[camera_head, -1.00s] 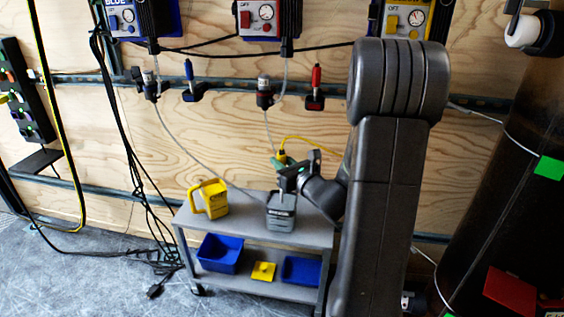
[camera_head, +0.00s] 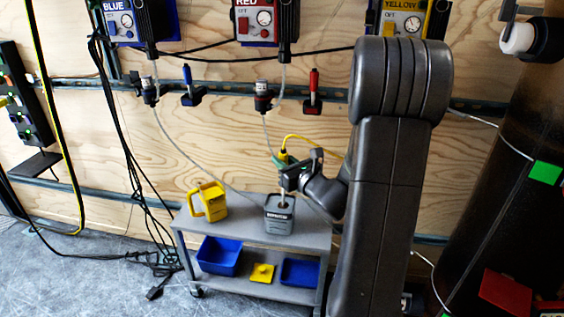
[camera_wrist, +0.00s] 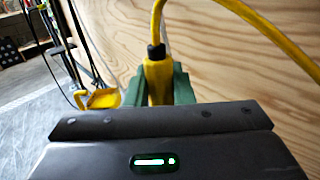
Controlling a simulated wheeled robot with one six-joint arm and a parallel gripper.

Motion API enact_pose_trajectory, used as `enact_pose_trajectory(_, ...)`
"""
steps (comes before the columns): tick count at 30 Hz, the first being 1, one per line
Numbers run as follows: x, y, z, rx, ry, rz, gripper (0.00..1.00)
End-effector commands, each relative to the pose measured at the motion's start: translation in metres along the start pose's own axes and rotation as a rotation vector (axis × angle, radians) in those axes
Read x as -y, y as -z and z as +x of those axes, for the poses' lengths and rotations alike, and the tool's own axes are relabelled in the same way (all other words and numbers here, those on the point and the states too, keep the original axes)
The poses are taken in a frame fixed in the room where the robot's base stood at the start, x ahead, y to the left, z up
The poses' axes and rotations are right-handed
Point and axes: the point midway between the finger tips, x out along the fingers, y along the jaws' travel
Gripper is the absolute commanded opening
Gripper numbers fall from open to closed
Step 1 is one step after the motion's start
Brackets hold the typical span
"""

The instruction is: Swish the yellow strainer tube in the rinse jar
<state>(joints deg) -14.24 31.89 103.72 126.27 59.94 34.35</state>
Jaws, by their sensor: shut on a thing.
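The yellow strainer tube (camera_wrist: 158,82) stands between the green fingers of my gripper (camera_wrist: 160,88) in the wrist view, with a yellow hose running up from its dark collar. In the head view my gripper (camera_head: 284,170) is shut on it, above the cart. The grey rinse jar (camera_head: 279,218) stands upright on the cart's top, directly below. A thin pale length shows between my gripper and the jar's mouth. Its lower end looks to be inside the mouth, but the jar hides how deep it goes.
A yellow jug (camera_head: 211,202) stands left of the jar on the grey cart (camera_head: 240,232). Blue bins (camera_head: 219,254) and a small yellow block (camera_head: 262,272) are on the lower shelf. Blue (camera_head: 188,90) and red (camera_head: 313,90) tools hang on the wall. Black cables (camera_head: 135,175) hang at left.

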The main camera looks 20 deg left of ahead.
Motion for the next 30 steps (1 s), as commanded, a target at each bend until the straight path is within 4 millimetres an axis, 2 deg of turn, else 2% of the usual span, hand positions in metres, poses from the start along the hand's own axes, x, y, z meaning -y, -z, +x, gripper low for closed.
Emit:
enact_pose_trajectory(11, -0.013, 0.023, 0.013, 0.001, -0.002, 0.0, 0.0)
enact_pose_trajectory(24, -0.002, 0.001, 0.002, 0.001, 0.002, 0.0, 0.0)
enact_pose_trajectory(30, 0.0, 0.002, 0.0, 0.0, -0.001, 0.0, 0.0)
